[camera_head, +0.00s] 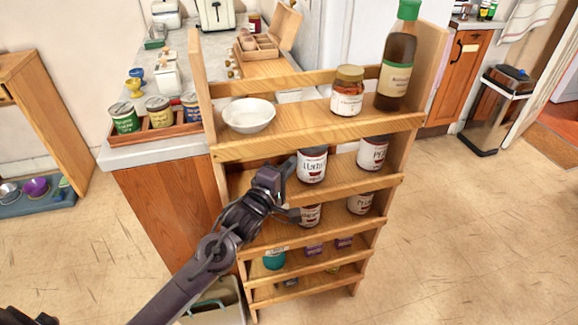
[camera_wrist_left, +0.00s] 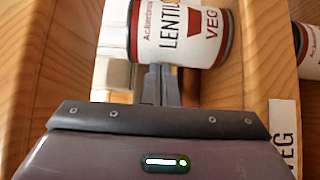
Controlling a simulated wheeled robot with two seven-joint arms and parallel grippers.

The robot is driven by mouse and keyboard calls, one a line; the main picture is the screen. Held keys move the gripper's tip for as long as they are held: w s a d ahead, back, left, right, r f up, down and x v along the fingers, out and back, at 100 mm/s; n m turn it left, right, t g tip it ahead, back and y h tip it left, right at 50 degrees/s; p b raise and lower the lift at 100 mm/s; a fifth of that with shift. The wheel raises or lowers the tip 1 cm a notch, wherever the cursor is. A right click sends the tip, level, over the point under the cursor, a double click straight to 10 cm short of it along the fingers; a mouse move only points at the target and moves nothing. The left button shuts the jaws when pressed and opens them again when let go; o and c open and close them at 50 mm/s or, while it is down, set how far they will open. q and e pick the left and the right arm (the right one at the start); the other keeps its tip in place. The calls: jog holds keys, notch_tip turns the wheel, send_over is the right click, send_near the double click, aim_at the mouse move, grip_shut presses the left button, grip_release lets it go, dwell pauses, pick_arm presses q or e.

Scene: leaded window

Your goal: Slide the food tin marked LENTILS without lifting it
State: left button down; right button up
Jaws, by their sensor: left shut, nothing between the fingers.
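The LENTILS tin (camera_head: 312,166) is white with a dark lid and stands on the second shelf from the top of a wooden rack. In the left wrist view the tin (camera_wrist_left: 190,35) shows sideways with its LENTILS and VEG lettering. My left gripper (camera_head: 290,172) is shut and empty, at the left side of the tin. In the left wrist view its fingertips (camera_wrist_left: 162,72) are at the tin's wall; I cannot tell if they touch. My right gripper is not in view.
Another white tin (camera_head: 373,153) stands to the right on the same shelf, with a gap between. Wooden rails front the shelves. A white bowl (camera_head: 249,115), a jar (camera_head: 347,92) and a green-capped bottle (camera_head: 397,65) stand on the top shelf. More tins stand below.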

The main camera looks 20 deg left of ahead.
aim_at(323, 163)
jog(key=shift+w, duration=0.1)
